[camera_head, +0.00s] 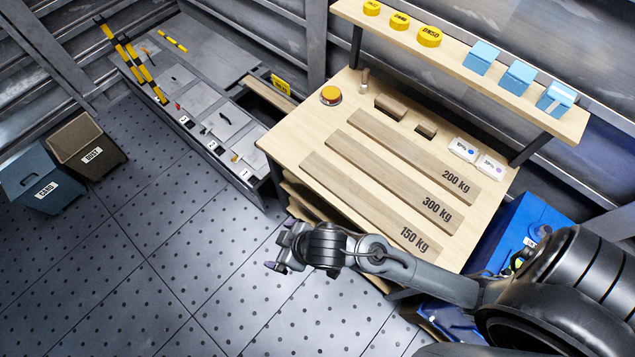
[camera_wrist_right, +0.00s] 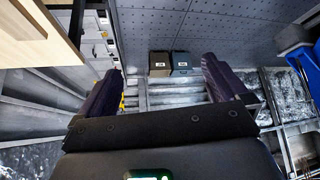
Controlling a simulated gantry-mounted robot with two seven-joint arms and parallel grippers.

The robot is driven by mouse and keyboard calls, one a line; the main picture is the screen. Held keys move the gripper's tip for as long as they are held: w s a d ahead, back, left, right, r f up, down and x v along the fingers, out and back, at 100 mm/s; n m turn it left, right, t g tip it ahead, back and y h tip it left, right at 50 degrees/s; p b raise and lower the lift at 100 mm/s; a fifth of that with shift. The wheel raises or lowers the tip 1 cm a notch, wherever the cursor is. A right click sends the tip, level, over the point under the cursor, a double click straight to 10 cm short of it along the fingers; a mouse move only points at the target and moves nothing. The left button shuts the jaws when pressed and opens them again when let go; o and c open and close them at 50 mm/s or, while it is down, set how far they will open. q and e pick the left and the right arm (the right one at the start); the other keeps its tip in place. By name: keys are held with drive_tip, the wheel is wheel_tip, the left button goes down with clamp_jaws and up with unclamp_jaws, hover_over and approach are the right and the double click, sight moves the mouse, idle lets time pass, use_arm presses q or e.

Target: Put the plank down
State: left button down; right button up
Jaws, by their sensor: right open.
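Three flat wooden planks lie side by side on the light wooden workbench (camera_head: 290,135). They are marked 200 kg (camera_head: 415,150), 300 kg (camera_head: 390,178) and 150 kg (camera_head: 360,203), with the 150 kg one nearest the front edge. My right gripper (camera_head: 275,250) is in front of the bench, clear of its edge. In the right wrist view my right gripper (camera_wrist_right: 160,85) is open, with nothing between its fingers. No plank is in a gripper in view. My left gripper is not in view.
A shelf (camera_head: 475,68) above the bench holds yellow round tins and blue boxes. An orange button (camera_head: 330,95), wooden blocks (camera_head: 390,107) and white cards (camera_head: 463,149) are on the bench. Two bins (camera_head: 85,145) stand far left; open floor (camera_head: 160,240) lies between.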

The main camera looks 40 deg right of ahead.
drive_tip(key=s+d+m+g+h, duration=0.2)
drive_tip(key=s+d+m, duration=0.1)
drive_tip(key=s+d, duration=0.6)
drive_tip(key=d, duration=0.4)
drive_tip(key=shift+s+f+g+h, duration=0.15)
drive_tip(key=shift+s+g+h, duration=0.15)
drive_tip(key=shift+g, duration=0.1)
drive_tip(key=shift+w, duration=0.1)
